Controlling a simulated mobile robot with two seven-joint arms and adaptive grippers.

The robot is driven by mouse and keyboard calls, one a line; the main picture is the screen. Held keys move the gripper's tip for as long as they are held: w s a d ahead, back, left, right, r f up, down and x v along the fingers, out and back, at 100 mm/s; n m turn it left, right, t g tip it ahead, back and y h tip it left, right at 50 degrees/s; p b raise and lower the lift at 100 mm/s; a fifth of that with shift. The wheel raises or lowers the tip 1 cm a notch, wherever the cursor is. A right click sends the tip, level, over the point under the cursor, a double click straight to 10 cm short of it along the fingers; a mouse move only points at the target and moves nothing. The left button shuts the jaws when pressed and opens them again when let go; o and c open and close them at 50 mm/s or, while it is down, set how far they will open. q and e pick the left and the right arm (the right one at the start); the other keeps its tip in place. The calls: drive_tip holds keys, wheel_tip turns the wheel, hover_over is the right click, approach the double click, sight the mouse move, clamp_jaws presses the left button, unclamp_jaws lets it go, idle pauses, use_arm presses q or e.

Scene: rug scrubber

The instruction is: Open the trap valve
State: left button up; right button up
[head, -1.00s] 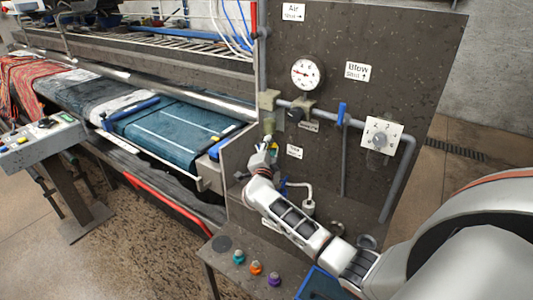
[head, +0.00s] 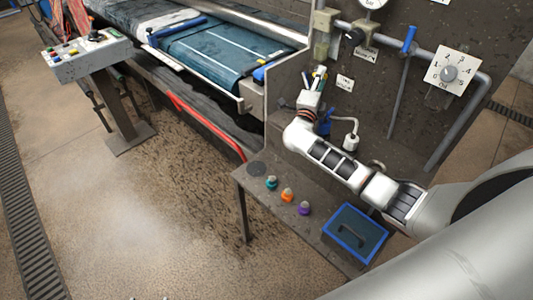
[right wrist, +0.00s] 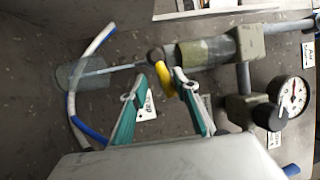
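My right gripper (head: 318,80) is at the upright panel, just below the trap bowl (head: 321,46). In the right wrist view its two teal fingers (right wrist: 155,88) are apart. A yellow lever (right wrist: 166,78) on the end of the trap bowl (right wrist: 207,50) lies between the fingertips, close to the right one. I cannot tell whether they touch. A tag (right wrist: 147,106) that seems to read "trap" is partly hidden behind the fingers. In the head view the gripper hides the lever. My left gripper is in neither view.
A black knob (head: 355,36), a blue-handled valve (head: 409,40) and a numbered dial (head: 451,73) sit along the panel's pipe. Below, a bench (head: 258,183) holds coloured knobs (head: 287,195) and a blue-rimmed tray (head: 355,233). In the wrist view, a hose (right wrist: 72,105) and gauge (right wrist: 291,94) flank the gripper.

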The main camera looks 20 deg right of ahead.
drive_tip(key=s+a+f+n+t+y, duration=0.2)
drive_tip(key=s+a+n+y, duration=0.3)
drive_tip(key=a, duration=0.3)
drive_tip(key=s+a+f+n+t+y, duration=0.2)
drive_tip(key=s+a+n+y, duration=0.3)
drive_tip(key=a+n, duration=0.3)
drive_tip(key=s+a+f+n+t+y, duration=0.2)
drive_tip(key=s+a+n+y, duration=0.3)
drive_tip(key=a, duration=0.4)
drive_tip(key=shift+a+f+n+t+y, duration=0.3)
drive_tip(key=shift+a+f+n, duration=0.1)
drive_tip(key=shift+f+n, duration=0.5)
drive_tip(key=shift+r, duration=0.1)
